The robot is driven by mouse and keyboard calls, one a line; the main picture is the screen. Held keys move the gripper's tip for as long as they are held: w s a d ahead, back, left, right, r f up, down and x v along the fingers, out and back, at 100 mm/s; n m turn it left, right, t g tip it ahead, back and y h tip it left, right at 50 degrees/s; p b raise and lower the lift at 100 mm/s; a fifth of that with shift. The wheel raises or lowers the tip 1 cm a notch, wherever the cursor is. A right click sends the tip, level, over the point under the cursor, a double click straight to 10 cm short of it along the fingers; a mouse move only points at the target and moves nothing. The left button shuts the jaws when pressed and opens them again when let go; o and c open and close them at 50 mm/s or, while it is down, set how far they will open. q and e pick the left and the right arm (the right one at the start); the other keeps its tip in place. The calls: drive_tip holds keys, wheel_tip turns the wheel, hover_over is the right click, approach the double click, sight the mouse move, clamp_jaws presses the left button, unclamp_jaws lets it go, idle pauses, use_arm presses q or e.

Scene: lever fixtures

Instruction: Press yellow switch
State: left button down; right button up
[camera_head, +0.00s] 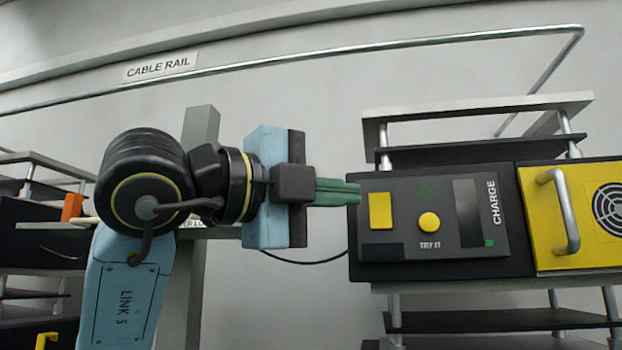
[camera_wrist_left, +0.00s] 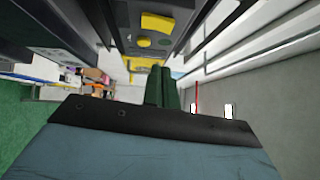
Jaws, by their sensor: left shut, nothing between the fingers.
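The yellow switch (camera_head: 380,211) is a raised rectangular plate on the left side of a dark panel (camera_head: 430,258). A round yellow button (camera_head: 429,222) sits to its right, above the words "TRY IT". In the left wrist view the yellow switch (camera_wrist_left: 158,23) shows near the top, with the round button (camera_wrist_left: 143,42) below it. My left gripper (camera_head: 358,193) is shut and empty, its green fingers pointing right. In the head view its tips are just left of the switch and slightly above it; whether they touch the panel I cannot tell. My right gripper is out of view.
A yellow module (camera_head: 535,215) with a metal handle (camera_head: 567,210) and fan grille adjoins the panel on the right. A grey post (camera_head: 198,130) stands behind my left arm. A metal cable rail (camera_head: 330,53) runs along the wall above. Shelving stands at the left.

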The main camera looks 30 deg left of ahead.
sight(387, 200)
use_arm(q)
drive_tip(key=w, duration=0.2)
drive_tip(key=w+d+p, duration=0.1)
drive_tip(key=w, duration=0.1)
drive_tip(key=w+p, duration=0.1)
drive_tip(key=w, duration=0.1)
drive_tip(key=shift+d+r, duration=0.2)
drive_tip(key=shift+r, duration=0.2)
drive_tip(key=shift+w+a+p, duration=0.3)
drive_tip(key=shift+w+p, duration=0.05)
drive_tip(key=shift+w, duration=0.35)
drive_tip(key=shift+w+r, duration=0.15)
